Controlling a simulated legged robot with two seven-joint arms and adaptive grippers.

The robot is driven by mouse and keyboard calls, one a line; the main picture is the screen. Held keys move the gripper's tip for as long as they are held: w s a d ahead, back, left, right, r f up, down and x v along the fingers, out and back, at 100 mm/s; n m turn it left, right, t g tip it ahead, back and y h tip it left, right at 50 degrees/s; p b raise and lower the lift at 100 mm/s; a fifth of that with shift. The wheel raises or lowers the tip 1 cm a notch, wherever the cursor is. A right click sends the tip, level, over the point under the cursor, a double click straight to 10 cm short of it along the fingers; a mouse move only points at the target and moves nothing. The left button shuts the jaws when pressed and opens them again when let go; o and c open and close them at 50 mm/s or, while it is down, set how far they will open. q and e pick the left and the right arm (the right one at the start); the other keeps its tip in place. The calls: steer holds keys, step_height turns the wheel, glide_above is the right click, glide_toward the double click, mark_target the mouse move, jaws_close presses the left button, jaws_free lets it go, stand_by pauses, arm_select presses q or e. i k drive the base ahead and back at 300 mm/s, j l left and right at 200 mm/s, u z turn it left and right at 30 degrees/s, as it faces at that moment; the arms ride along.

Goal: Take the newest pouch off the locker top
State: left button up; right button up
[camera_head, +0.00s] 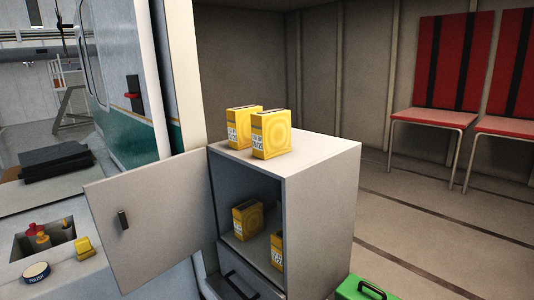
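Two yellow pouches stand upright on the white locker's (319,157) flat top. The front pouch (273,134) partly covers the rear pouch (236,121), which stands just behind it to the left. Both have white labels with dark print, too small to read surely, so I cannot tell which is newer. Inside the open locker are two more yellow pouches: one on the left (247,219) and one at the right (277,251), partly hidden by the locker's side wall. Neither of my grippers is in view.
The locker door (157,220) hangs open to the left. A drawer (245,278) is below the compartment. A counter at left holds a bin with bottles (42,236), a yellow item (84,247) and a round tin (36,271). A green case (362,288) is at lower right. Red seats (440,117) line the wall.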

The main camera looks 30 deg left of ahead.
mark_target(239, 128)
steer(key=k+j+u, duration=0.1)
steer(key=j, duration=0.3)
steer(key=k+j, duration=0.15)
steer(key=j, duration=0.25)
steer(key=k+j+u, duration=0.15)
steer(key=j, duration=0.25)
steer(key=i+l, duration=0.05)
